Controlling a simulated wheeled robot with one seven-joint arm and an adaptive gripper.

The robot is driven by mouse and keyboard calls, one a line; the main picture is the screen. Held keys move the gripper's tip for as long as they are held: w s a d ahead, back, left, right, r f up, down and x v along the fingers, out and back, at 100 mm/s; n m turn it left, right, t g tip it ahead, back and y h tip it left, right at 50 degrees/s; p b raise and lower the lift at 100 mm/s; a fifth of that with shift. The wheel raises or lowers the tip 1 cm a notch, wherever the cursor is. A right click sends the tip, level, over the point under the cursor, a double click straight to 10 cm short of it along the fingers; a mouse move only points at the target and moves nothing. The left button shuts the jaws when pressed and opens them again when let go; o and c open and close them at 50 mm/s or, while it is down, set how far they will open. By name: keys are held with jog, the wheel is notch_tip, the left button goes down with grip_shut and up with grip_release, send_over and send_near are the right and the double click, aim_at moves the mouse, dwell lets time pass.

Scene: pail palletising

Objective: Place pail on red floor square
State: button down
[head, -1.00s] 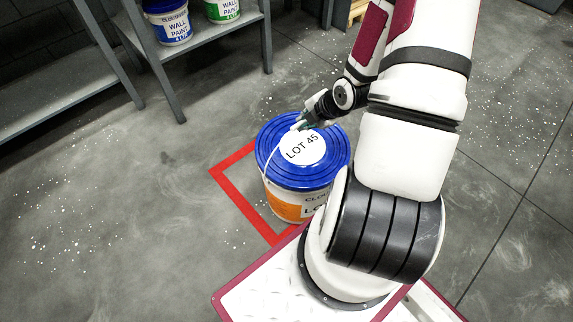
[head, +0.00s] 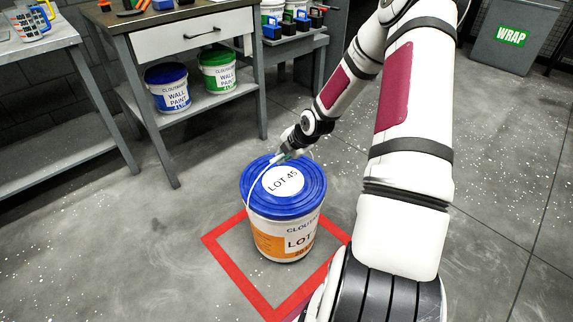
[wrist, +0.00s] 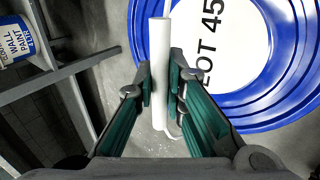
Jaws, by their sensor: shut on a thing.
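The pail (head: 285,232) is white with an orange label, a blue lid and a round "LOT 45" sticker. It is upright over the far part of the red floor square (head: 225,257), whose outline shows to its left, right and front. I cannot tell whether its base touches the floor. My gripper (head: 283,157) is above the far edge of the lid. In the wrist view my gripper (wrist: 161,85) is shut on the white handle grip (wrist: 159,60) of the pail, with the blue lid (wrist: 288,112) just to the right. The far side of the square is hidden behind the pail.
A grey workbench (head: 150,100) stands behind left, with blue-lidded (head: 168,88) and green-lidded (head: 217,70) pails on its lower shelf. Another table (head: 40,50) is at far left. A grey bin (head: 510,38) marked "WRAP" is at back right. The floor left of the square is clear.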

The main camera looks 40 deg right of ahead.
jog(key=shift+w+d, duration=0.1)
jog(key=shift+w, duration=0.25)
jog(key=shift+f+b, duration=1.1)
jog(key=shift+f, duration=0.55)
jog(key=c, duration=2)
grip_release()
jog(key=shift+s+f, duration=0.15)
jog(key=shift+s, duration=0.05)
jog(key=o, duration=0.3)
jog(key=shift+o, duration=0.2)
